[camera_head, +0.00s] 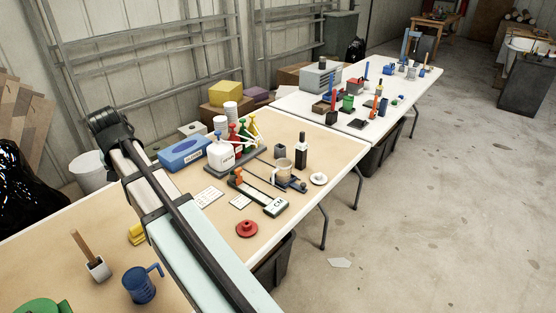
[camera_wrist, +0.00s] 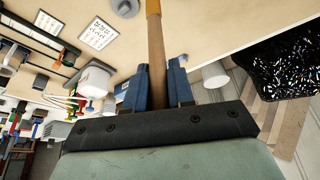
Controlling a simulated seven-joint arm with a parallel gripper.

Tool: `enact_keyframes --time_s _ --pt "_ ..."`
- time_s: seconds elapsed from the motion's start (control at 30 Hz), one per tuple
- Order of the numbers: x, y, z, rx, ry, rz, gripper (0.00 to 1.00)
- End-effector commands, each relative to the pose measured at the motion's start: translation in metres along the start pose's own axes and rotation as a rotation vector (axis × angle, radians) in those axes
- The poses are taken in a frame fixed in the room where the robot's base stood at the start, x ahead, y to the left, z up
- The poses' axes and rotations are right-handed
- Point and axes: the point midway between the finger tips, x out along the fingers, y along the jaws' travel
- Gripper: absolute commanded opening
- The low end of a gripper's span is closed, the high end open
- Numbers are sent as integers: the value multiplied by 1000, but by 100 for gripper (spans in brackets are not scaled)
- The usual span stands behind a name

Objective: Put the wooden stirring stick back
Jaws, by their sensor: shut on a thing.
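In the wrist view my gripper (camera_wrist: 159,68) is shut on a brown wooden stick (camera_wrist: 155,40) between its blue fingers. The stick has a yellowish end at the top edge of the picture. In the head view my gripper and the held stick cannot be made out; my arm crosses the near table. A separate wooden stick or handle (camera_head: 81,244) leans in a small white pot (camera_head: 98,268) at the lower left of the table. I cannot tell what its lower end is.
A blue jug (camera_head: 140,285), yellow item (camera_head: 136,235) and red disc (camera_head: 247,228) stand near my arm. A white bucket (camera_head: 87,170) is behind the table.

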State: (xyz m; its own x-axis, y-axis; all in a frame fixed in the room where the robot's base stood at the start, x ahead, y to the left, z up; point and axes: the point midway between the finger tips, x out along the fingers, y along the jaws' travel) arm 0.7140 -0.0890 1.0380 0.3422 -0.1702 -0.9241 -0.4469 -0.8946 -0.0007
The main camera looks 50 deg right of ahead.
Motion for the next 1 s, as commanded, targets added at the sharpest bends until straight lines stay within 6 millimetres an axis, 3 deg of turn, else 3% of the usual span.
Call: enact_keyframes --time_s 0.1,0.5,0.77,1.0 --pt "12 34 -32 70 -1 29 0" --pt "48 161 -106 289 -2 120 0" --pt "68 258 -141 431 -4 178 0" --pt "84 355 -162 562 -5 232 0"
